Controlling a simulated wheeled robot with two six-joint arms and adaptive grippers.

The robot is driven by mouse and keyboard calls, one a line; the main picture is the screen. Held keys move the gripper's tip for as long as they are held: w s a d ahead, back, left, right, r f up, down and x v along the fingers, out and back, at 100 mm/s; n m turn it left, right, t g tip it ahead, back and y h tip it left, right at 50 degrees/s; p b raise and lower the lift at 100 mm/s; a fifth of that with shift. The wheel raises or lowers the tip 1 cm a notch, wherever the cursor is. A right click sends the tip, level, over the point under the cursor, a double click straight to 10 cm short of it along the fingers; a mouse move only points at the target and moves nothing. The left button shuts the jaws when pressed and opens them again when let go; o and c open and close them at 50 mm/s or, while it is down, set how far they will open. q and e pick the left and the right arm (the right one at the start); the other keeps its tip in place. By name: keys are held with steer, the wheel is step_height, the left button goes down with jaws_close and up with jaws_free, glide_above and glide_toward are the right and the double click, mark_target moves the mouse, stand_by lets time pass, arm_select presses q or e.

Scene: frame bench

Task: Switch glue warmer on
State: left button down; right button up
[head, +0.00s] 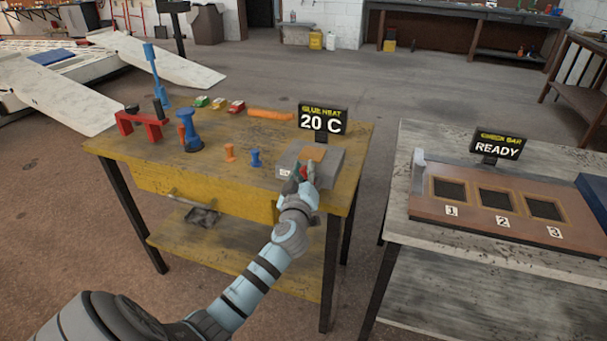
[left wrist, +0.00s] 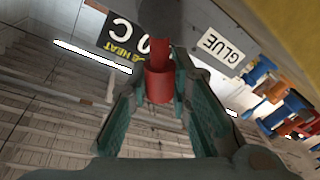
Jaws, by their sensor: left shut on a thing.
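The glue warmer (head: 328,170) is a grey box with an orange top on the yellow bench. The black display (head: 323,119) behind it reads "GLUE HEAT 20 C". My left gripper (head: 302,182) is at the warmer's front side and is shut on a red cylindrical switch handle (left wrist: 159,84). A white "GLUE" label (left wrist: 222,46) and the display (left wrist: 121,43) also show there. My gripper partly hides the warmer's front in the head view. My right gripper is not in view.
The yellow bench (head: 225,172) also holds a red clamp-like piece (head: 141,123), blue (head: 192,136) and orange pieces, and an orange bar (head: 270,114). At right, another bench bears a wooden tray (head: 465,216) with three numbered pads and a "READY" sign (head: 497,147).

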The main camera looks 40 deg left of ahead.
mark_target(319, 186)
arm_select(q)
steer(key=m+b, duration=0.1)
steer(key=d+m+b, duration=0.1)
steer(key=m+b, duration=0.1)
steer(key=m, duration=0.1)
steer(key=shift+w+d+r+t, duration=0.25)
steer(key=shift+w+d+t, duration=0.05)
steer(key=shift+d+t, duration=0.1)
steer(key=m, duration=0.1)
steer(key=d+m+b, duration=0.1)
steer(key=m, duration=0.1)
steer(key=d+m+t+b, duration=0.1)
steer(key=m, duration=0.1)
steer(key=shift+w, duration=0.35)
steer(key=m, duration=0.1)
steer(key=d+m, duration=0.1)
steer(key=m, duration=0.1)
steer(key=m+t+h+b, duration=0.1)
steer(key=shift+w+d+f, duration=0.2)
steer(key=shift+w+d, duration=0.05)
steer(key=shift+w+d+f+m+h, duration=0.15)
steer(key=shift+d+m+h, duration=0.15)
steer(key=shift+m, duration=0.6)
steer(key=shift+w+d+f+m+h, duration=0.1)
steer(key=shift+d+m+h, duration=0.15)
steer(key=shift+m, duration=0.65)
steer(key=shift+s, duration=0.1)
steer(key=c, duration=1.4)
jaws_free()
steer(key=shift+c, duration=0.2)
